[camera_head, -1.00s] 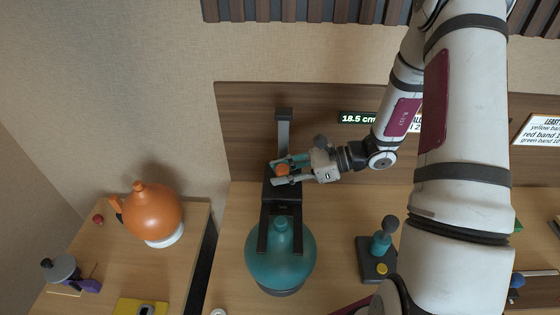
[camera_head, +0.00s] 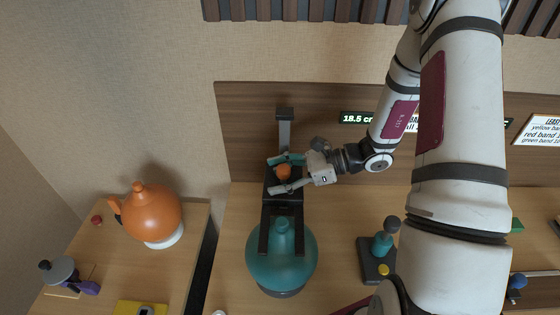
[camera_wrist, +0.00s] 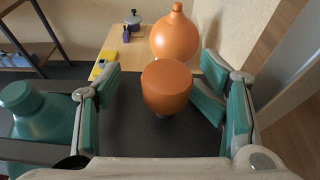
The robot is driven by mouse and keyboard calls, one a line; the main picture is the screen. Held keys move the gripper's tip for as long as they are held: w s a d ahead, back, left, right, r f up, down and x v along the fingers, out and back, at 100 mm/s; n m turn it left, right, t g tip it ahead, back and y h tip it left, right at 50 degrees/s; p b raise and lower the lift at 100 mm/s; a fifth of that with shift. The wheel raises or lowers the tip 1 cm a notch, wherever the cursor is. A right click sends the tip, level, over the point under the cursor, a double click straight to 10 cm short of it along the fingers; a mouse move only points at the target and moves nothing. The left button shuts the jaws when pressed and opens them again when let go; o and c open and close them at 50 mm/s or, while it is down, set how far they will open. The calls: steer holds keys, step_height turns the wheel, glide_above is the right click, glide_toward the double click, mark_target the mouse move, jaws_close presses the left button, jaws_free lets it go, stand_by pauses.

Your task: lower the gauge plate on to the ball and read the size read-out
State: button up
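The gauge has a grey post (camera_head: 284,130) and a black plate (camera_head: 282,207) whose two prongs reach over the teal ball (camera_head: 262,262). The ball's neck shows between the prongs; contact cannot be told. An orange knob (camera_head: 284,172) stands on the plate. My gripper (camera_head: 276,175) is open, its teal-padded fingers on either side of the knob. The wrist view shows the knob (camera_wrist: 166,88) with gaps to both fingers, and the teal ball (camera_wrist: 38,112) at left. The size read-out (camera_head: 357,118) shows 18.5 cm, its right end now hidden by my arm.
An orange ball (camera_head: 152,215) sits on a white ring on the left table, near a grey-lidded item (camera_head: 60,269) and a yellow block (camera_head: 140,308). A black stand with a teal knob (camera_head: 381,243) is right of the gauge. A printed sign (camera_head: 541,130) hangs at right.

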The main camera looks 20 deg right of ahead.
steer(key=shift+m+h, duration=0.4)
steer(key=shift+s+d+f+p, duration=0.15)
steer(key=shift+s+d, duration=0.25)
steer(key=shift+d, duration=0.75)
steer(key=shift+s+d+r+p, duration=0.1)
steer(key=shift+s+d+p, duration=0.25)
steer(key=shift+d, duration=0.85)
steer(key=shift+s+d+f+p, duration=0.15)
steer(key=shift+s+d, duration=0.25)
steer(key=shift+d, duration=0.75)
steer(key=shift+r, duration=0.1)
steer(key=s+a+r+n+g+h+p, duration=0.1)
steer(key=s+a+r+n+g, duration=0.15)
steer(key=r+n, duration=0.2)
steer(key=s+a+r+n+g+h, duration=0.1)
steer(key=s+a+r+n+h, duration=0.1)
steer(key=s+r+n, duration=0.3)
steer(key=s+a+r+n+g+h+p, duration=0.1)
steer(key=s+a+r+n, duration=0.15)
steer(key=r, duration=0.35)
steer(key=s+d+r+n+t+h, duration=0.1)
steer(key=s+r+n+t+h, duration=0.4)
steer(key=r, duration=0.8)
steer(key=s+n+h, duration=0.3)
steer(key=s+n, duration=0.2)
steer(key=shift+n, duration=0.4)
steer(key=shift+s+d, duration=0.1)
